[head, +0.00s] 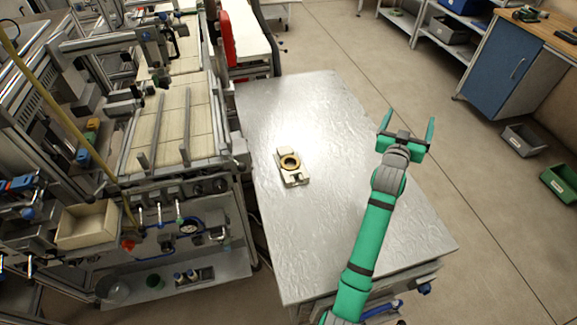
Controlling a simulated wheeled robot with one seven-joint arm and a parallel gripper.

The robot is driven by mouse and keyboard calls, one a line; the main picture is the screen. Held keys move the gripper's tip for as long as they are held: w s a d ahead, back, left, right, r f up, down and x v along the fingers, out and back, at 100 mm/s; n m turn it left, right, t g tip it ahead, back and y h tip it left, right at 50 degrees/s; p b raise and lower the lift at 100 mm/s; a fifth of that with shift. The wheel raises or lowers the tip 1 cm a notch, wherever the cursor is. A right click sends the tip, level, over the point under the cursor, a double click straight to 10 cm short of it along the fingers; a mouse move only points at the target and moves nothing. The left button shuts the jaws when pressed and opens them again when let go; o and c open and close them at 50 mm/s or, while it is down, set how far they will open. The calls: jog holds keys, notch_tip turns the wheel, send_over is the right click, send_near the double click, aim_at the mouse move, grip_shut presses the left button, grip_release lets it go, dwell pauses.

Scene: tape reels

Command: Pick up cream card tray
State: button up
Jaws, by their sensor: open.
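The cream card tray (283,153) lies flat on the metal table (330,110), left of the table's middle. A ring-shaped brown and black reel (290,162) sits on it, and a small dark item (298,178) shows at its near end. My gripper (408,124) is open and empty, with its two green fingers spread apart. It is up and to the right of the tray in the picture, clear of it, near the table's right edge. Nothing hides the tray.
The rest of the tabletop is bare. A machine frame with a tiled bed (175,120) stands close along the table's left side, with a cream bin (86,224) on it. A grey bin (523,140) and a green bin (562,182) are on the floor at right.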

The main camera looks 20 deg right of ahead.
jog(key=w+a+f+n+y, duration=0.1)
jog(key=w+a+f+y, duration=0.1)
jog(key=w+a+y, duration=0.4)
jog(key=n+g+y, duration=0.7)
jog(key=g, duration=0.2)
send_near(285, 150)
jog(key=x, duration=0.3)
jog(key=shift+w+a+f, duration=0.15)
jog(key=shift+f, duration=0.1)
jog(key=shift+d+f, duration=0.25)
jog(key=shift+f, duration=0.2)
jog(key=x, duration=0.4)
jog(key=shift+w+a+f, duration=0.1)
jog(key=shift+a, duration=0.1)
jog(key=shift+w+d+f, duration=0.1)
jog(key=shift+f, duration=0.05)
jog(key=c, duration=1.3)
